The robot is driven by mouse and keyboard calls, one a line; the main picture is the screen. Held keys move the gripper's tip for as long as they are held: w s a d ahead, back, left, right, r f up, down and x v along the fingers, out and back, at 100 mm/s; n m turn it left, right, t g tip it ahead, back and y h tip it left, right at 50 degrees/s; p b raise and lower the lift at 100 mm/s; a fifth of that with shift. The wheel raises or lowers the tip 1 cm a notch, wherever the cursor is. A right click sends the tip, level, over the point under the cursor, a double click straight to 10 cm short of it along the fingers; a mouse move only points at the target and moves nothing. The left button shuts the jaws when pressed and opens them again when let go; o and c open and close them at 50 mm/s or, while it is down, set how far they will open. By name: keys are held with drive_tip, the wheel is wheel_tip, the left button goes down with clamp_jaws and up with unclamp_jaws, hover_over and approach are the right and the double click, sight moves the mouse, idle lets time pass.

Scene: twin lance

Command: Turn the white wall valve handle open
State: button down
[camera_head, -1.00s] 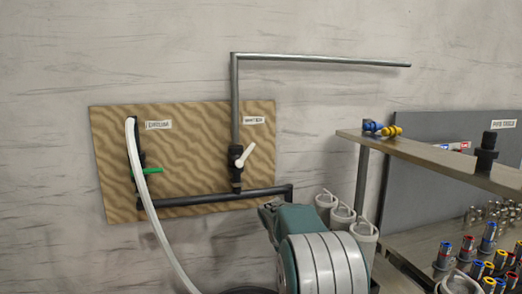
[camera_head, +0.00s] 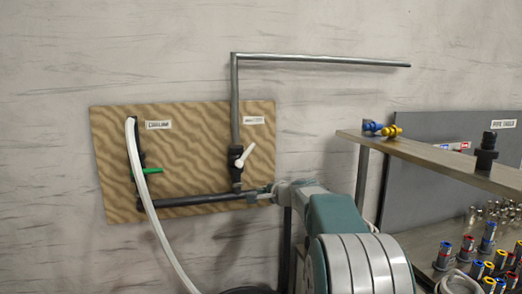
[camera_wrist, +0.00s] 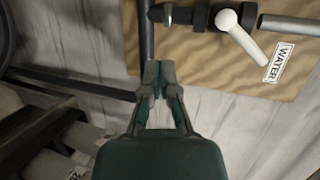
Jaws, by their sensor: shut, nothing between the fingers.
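The white valve handle (camera_head: 246,155) sits on a dark valve body on the vertical pipe, at the right part of a wooden wall board (camera_head: 190,140). It is tilted, its free end up and to the right in the head view. In the wrist view the white handle (camera_wrist: 240,30) is at the top right, beside a "WATER" label. My gripper (camera_wrist: 159,68) is shut and empty, its fingertips below and left of the handle in that view, apart from it. In the head view my gripper (camera_head: 262,192) is near the lower right edge of the board, below the handle.
A green handle (camera_head: 147,171) and a white hose (camera_head: 155,215) are on the board's left. A dark horizontal pipe (camera_head: 195,200) runs along the board's bottom. A shelf (camera_head: 440,160) with fittings stands at the right. The wall right of the valve is clear.

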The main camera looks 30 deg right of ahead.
sight(246, 153)
drive_tip(key=s+d+r+m+t+h, duration=0.2)
drive_tip(key=d+r+m+t+h, duration=0.15)
drive_tip(key=d+r+m, duration=0.35)
drive_tip(key=w+a+r+m, duration=0.1)
drive_tip(key=w+a+r, duration=0.1)
drive_tip(key=w, duration=0.9)
drive_tip(key=shift+w+r+h, duration=0.25)
drive_tip(key=shift+r+h, duration=0.2)
drive_tip(key=shift+r, duration=0.3)
drive_tip(key=shift+a+r+n, duration=0.2)
drive_tip(key=shift+n, duration=0.1)
